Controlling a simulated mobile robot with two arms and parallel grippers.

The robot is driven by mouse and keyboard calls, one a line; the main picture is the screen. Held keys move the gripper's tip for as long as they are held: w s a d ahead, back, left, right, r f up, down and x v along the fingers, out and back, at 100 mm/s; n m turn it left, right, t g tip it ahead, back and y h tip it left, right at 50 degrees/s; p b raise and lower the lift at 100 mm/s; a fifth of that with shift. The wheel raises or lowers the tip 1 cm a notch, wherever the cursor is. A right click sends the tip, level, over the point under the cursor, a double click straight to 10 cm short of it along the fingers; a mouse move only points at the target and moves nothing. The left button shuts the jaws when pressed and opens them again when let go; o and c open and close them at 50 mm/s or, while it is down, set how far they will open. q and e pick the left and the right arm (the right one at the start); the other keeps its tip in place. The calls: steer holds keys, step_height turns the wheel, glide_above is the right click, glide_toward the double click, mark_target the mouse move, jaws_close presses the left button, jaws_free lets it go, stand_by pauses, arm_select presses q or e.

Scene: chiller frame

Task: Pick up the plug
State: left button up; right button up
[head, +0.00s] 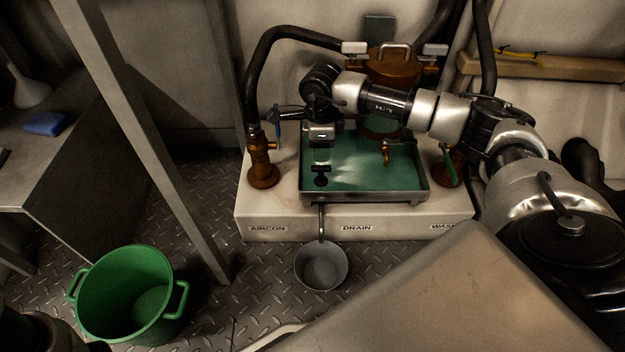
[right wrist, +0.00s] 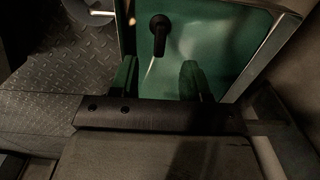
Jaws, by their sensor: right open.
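My right gripper (head: 321,147) reaches in over the left part of the tray, behind the plug in the head view. In the right wrist view its two fingers (right wrist: 158,78) stand apart with nothing between them. The plug is apart from the fingers. My left gripper does not show.
A grey bowl (head: 321,266) sits below the drain spout at the tray's front. A green bucket (head: 128,293) stands on the floor near a slanting post (head: 150,150).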

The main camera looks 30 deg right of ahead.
mark_target(321, 166)
step_height(321, 166, down, 3)
steer(key=shift+b, duration=0.5)
step_height(321, 166, down, 5)
steer(key=b, duration=0.5)
steer(key=shift+d, duration=0.1)
jaws_close()
